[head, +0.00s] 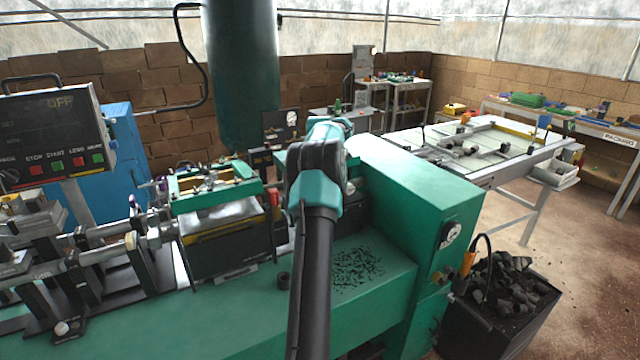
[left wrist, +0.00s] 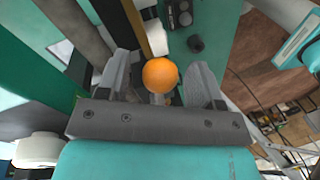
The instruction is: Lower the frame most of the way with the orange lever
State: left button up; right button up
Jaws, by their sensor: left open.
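The lever's round orange knob (left wrist: 160,75) is in the left wrist view, between the two fingers of my left gripper (left wrist: 161,62). The fingers are apart, one on each side of the knob, and I cannot tell whether either touches it. The lever's shaft is mostly hidden behind the knob. In the head view a dark arm link of mine with teal joints rises up the middle; its gripper and the orange knob are hidden there. A green frame (head: 215,193) sits above a dark box-shaped mould (head: 230,245) left of the arm. My right gripper is not in view.
A control panel (head: 50,135) is at the left. A green cabinet (head: 425,190) and a bin of dark scraps (head: 505,290) are at the right. The bench front is mostly clear.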

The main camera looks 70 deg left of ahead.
pick_arm(q)
jog(key=shift+w+a+r, duration=0.1)
jog(key=shift+a+r, duration=0.15)
jog(key=shift+r, duration=0.9)
jog(key=shift+a+r, duration=0.2)
jog(key=shift+r, duration=1)
jog(key=shift+w+a+r, duration=0.1)
jog(key=shift+a+r, duration=0.15)
jog(key=shift+r, duration=0.9)
